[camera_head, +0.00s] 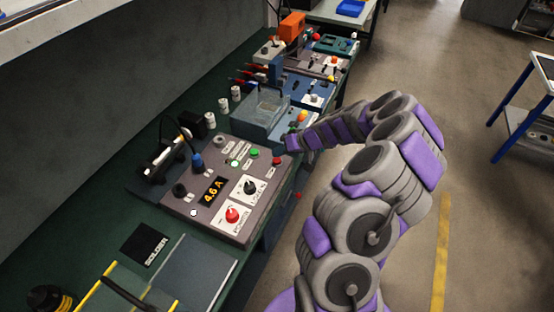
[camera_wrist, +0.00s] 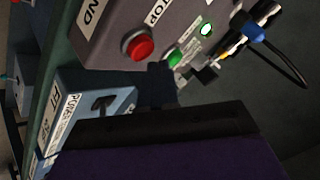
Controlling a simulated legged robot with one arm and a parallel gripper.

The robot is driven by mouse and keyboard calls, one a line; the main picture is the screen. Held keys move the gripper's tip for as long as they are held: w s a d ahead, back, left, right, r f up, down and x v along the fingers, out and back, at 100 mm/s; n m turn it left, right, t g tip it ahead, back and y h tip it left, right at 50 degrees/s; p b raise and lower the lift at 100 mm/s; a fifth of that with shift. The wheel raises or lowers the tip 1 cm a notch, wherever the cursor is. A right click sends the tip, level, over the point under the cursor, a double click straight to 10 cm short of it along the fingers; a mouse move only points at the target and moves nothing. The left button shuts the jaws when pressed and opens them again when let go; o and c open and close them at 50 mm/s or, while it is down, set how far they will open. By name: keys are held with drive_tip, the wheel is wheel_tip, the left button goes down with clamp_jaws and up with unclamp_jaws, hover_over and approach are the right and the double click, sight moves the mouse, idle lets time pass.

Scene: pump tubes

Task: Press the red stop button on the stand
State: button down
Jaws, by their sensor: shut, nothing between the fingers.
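The red stop button (camera_wrist: 138,45) sits on a grey control box (camera_wrist: 105,30) beside a STOP label in the wrist view. In the head view the red button (camera_head: 277,160) is small, near the box's right corner, beside a green button (camera_head: 254,153). The control box (camera_head: 200,225) stands on the green bench and reads 4.6 A. My gripper (camera_head: 288,144) is just beyond the red button in the head view. In the wrist view the dark fingers of my gripper (camera_wrist: 162,78) are shut and empty, below and right of the red button. Contact with the box cannot be told.
A second red knob (camera_head: 232,214) sits on the box's front part. A clear tray (camera_head: 261,112) and other control boxes stand behind. A blue box (camera_wrist: 95,105) lies beside my gripper. A black pad (camera_head: 146,244) lies on the bench.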

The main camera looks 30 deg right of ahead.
sight(280, 160)
drive_tip(key=shift+f, duration=0.15)
drive_tip(key=shift+f+b, duration=0.2)
drive_tip(key=shift+b, duration=0.35)
drive_tip(key=shift+f+b, duration=0.55)
drive_tip(key=shift+f, duration=0.05)
idle(0.8)
drive_tip(key=shift+r, duration=0.1)
drive_tip(key=shift+r+p, duration=0.35)
drive_tip(key=shift+r, duration=0.6)
drive_tip(key=shift+r+p, duration=0.8)
drive_tip(key=shift+r, duration=1.7)
drive_tip(key=shift+a, duration=0.1)
